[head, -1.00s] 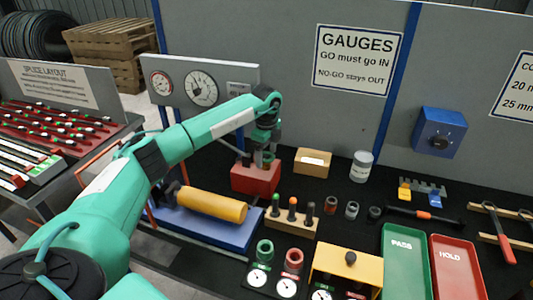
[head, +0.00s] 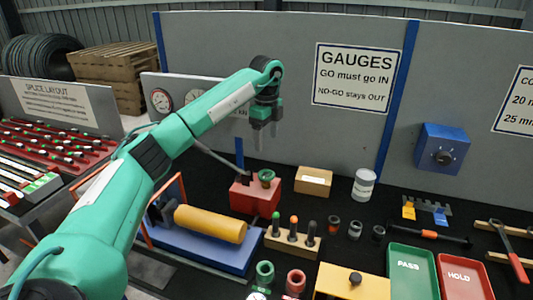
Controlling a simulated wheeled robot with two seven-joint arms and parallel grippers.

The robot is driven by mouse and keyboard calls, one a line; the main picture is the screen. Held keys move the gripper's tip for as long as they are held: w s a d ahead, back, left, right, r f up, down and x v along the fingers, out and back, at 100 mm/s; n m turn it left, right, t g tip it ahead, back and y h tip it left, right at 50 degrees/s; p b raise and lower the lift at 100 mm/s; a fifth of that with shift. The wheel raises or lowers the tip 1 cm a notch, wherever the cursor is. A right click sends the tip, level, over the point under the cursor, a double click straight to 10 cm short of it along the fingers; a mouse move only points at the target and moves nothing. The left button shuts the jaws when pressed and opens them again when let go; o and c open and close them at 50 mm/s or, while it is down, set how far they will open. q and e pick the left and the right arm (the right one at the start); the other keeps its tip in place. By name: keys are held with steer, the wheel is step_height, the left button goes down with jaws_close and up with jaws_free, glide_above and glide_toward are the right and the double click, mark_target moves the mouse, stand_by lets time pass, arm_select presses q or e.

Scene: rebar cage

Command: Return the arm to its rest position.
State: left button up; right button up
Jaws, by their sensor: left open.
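My left arm reaches in from the left, green with white panels. Its gripper (head: 263,135) points down in the air above the red block (head: 254,197). The jaws are open, with nothing seen between them. A green ring-shaped piece (head: 266,176) sits on top of the red block, below and apart from the gripper. My right gripper is not in view.
A yellow cylinder (head: 210,223) lies on a blue base below my arm. A wooden block with plug gauges (head: 292,242), a cardboard box (head: 313,181), a white jar (head: 363,186), and green PASS (head: 411,270) and red HOLD (head: 464,277) trays stand rightward. A grey gauge panel stands behind the arm.

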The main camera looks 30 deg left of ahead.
arm_select(q)
steer(key=shift+r, duration=0.5)
